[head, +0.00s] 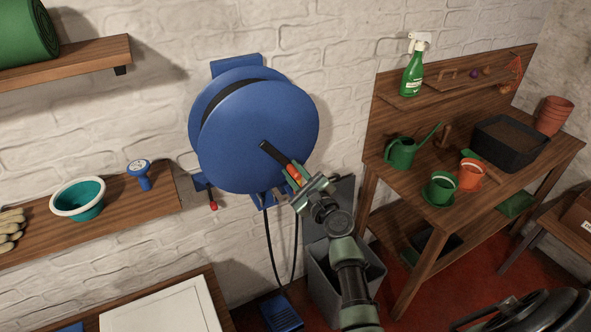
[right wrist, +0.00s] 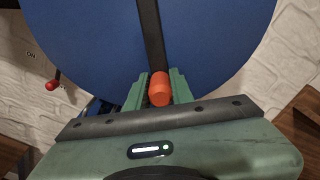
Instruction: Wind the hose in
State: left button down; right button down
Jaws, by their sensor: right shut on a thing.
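A blue hose reel (head: 255,135) is mounted on the white brick wall. A black crank arm (head: 274,154) runs from its hub down and to the right, ending in an orange handle (head: 294,173). My right gripper (head: 297,178) is shut on the orange handle. In the right wrist view the orange handle (right wrist: 159,90) sits between the two green fingers, with the blue disc behind. A dark hose (head: 270,240) hangs in a loop below the reel. A small lever with a red knob (head: 213,206) is at the reel's lower left. My left gripper is not seen.
A grey bin (head: 325,285) stands below the reel. A wooden potting bench (head: 400,215) with pots, a watering can and a spray bottle is at the right. Wooden shelves (head: 150,203) are at the left, with a teal bowl (head: 82,203).

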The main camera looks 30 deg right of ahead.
dwell(0.3)
jog(key=c, duration=1.2)
grip_release()
jog(key=shift+c, duration=0.2)
jog(key=s+b, duration=0.1)
jog(key=s, duration=0.6)
jog(key=shift+s, duration=0.4)
